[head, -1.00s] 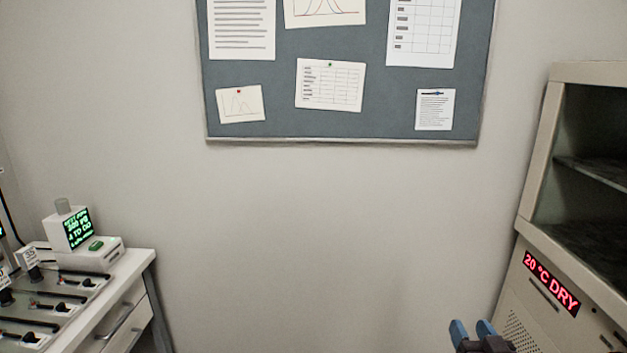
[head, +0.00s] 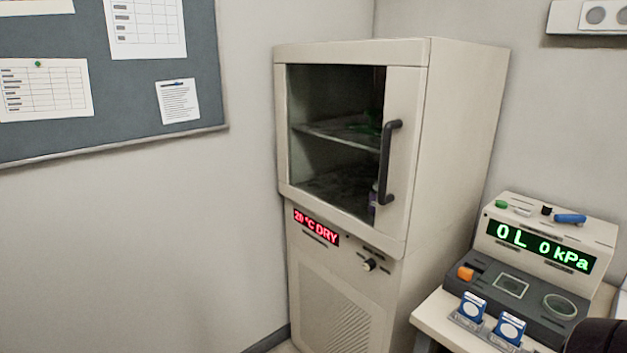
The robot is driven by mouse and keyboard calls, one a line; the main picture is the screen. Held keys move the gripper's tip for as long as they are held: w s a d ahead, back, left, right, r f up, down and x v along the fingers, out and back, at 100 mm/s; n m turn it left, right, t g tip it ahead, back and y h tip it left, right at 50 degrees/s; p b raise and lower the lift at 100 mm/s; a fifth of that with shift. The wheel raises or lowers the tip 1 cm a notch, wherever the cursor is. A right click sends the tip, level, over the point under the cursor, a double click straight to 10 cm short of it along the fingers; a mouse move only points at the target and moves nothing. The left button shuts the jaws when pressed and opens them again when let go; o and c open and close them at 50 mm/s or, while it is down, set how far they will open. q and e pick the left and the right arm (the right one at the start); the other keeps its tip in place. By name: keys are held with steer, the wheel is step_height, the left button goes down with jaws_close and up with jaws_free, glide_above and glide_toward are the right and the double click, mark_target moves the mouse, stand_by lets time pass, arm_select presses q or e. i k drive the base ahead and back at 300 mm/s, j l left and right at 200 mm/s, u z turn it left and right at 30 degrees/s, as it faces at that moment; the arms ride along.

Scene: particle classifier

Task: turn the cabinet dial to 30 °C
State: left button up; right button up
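The beige cabinet (head: 455,150) stands in the corner in the head view. Its red display (head: 316,227) reads "20 °C DRY". The dial (head: 369,265) is a small dark knob with a pale face on the lower front panel, right of and below the display. Its pointer is too small to read.
The cabinet's glass door looks closed and has a dark vertical handle (head: 388,162) above the dial. To the right, a bench (head: 433,312) holds a device with a green display (head: 540,246) reading "0 L 0 kPa". A pinboard (head: 140,95) hangs at left.

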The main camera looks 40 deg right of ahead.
mark_target(370, 264)
steer(key=z, duration=1.85)
